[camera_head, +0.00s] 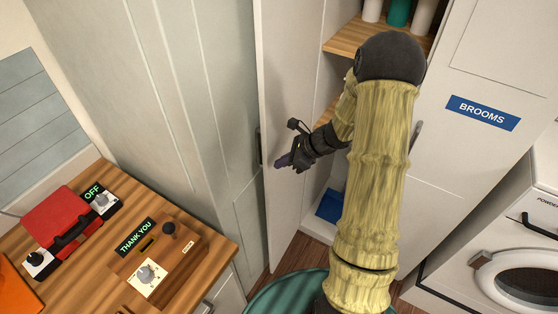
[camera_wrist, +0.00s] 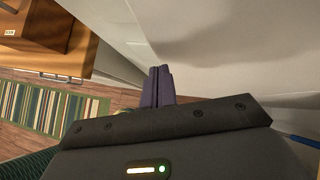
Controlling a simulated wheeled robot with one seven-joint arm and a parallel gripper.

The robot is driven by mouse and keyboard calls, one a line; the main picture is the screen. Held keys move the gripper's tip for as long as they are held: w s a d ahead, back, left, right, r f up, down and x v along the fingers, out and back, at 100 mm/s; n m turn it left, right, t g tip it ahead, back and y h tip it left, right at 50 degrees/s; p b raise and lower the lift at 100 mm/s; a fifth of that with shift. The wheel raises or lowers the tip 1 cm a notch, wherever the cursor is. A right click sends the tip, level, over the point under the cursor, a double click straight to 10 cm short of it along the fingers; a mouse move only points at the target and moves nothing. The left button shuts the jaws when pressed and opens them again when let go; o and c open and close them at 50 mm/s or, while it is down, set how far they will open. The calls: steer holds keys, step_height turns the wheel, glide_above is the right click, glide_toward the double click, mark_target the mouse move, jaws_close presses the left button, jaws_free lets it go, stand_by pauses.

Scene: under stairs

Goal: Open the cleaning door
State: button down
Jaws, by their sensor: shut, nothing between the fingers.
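The white cleaning door (camera_head: 283,70) stands swung open at the left side of the tall cabinet. A dark handle (camera_head: 259,146) shows at its left edge. My gripper (camera_head: 283,160) is at the door's inner face, near that edge; I cannot tell whether it touches. In the wrist view its purple fingers (camera_wrist: 158,84) are together and empty, close to a pale panel (camera_wrist: 230,45) that seems to be the door. My arm hides part of the cabinet's opening.
Inside the cabinet are wooden shelves (camera_head: 348,38) with several bottles (camera_head: 398,12) and a blue item (camera_head: 330,206) low down. The door with the BROOMS label (camera_head: 483,113) is closed. A washing machine (camera_head: 520,235) stands right; a wooden counter (camera_head: 205,225) stands left.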

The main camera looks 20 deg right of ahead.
steer(key=s+d+r+b, duration=0.1)
steer(key=s+d+r, duration=0.5)
steer(key=s+r, duration=0.1)
steer(key=shift+d+b, duration=0.3)
steer(key=shift+b, duration=0.05)
steer(key=shift+r, duration=0.1)
steer(key=shift+s, duration=0.2)
steer(key=s+a+n+g+h, duration=0.2)
steer(key=s+a+n+h, duration=0.5)
steer(key=n, duration=1.7)
steer(key=s+a, duration=0.4)
steer(key=shift+s+a+r+h, duration=0.2)
steer(key=shift+a+r+h, duration=0.1)
steer(key=shift+h, duration=0.1)
